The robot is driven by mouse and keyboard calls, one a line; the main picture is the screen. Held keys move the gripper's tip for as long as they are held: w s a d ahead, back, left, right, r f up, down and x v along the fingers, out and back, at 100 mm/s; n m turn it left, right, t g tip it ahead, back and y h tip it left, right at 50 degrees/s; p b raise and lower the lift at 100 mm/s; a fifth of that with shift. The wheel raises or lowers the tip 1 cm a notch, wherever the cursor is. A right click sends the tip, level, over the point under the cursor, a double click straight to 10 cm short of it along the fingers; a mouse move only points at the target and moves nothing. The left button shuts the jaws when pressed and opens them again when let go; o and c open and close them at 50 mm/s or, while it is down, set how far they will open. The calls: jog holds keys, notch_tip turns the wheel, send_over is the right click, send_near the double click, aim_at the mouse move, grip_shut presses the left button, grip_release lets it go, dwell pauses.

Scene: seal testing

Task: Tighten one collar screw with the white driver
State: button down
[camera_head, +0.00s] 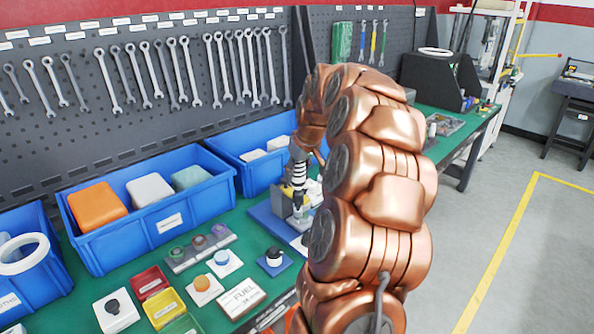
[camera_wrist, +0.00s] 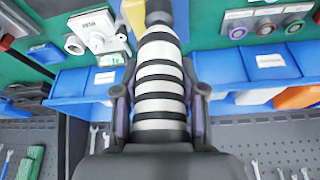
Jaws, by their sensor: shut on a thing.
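The white driver, with black bands around its handle, shows in the wrist view (camera_wrist: 160,90) and stands below my wrist in the head view (camera_head: 298,177). My gripper (camera_wrist: 160,100) is shut on it, one finger on each side of the handle. In the head view the driver points down over a fixture (camera_head: 283,206) on a blue base plate (camera_head: 268,222). The driver's tip and the collar screws are too small or hidden to make out, so I cannot tell whether the tip touches a screw. My arm hides the fixture's right side.
A blue bin (camera_head: 118,250) with orange, white and green blocks stands left on the green bench. Another blue bin (camera_head: 222,140) stands behind the fixture. Knob blocks, small coloured trays and a FUEL label block (camera_head: 241,298) lie in front. Wrenches (camera_head: 187,70) hang on the pegboard.

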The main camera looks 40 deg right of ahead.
jog(key=shift+f+b, duration=0.5)
jog(key=shift+f, duration=0.25)
dwell(0.8)
jog(key=shift+f+b, duration=0.45)
jog(key=shift+b, duration=0.9)
dwell(4.1)
jog(key=shift+r, duration=0.2)
jog(key=shift+r+p, duration=0.6)
jog(key=shift+r, duration=1.75)
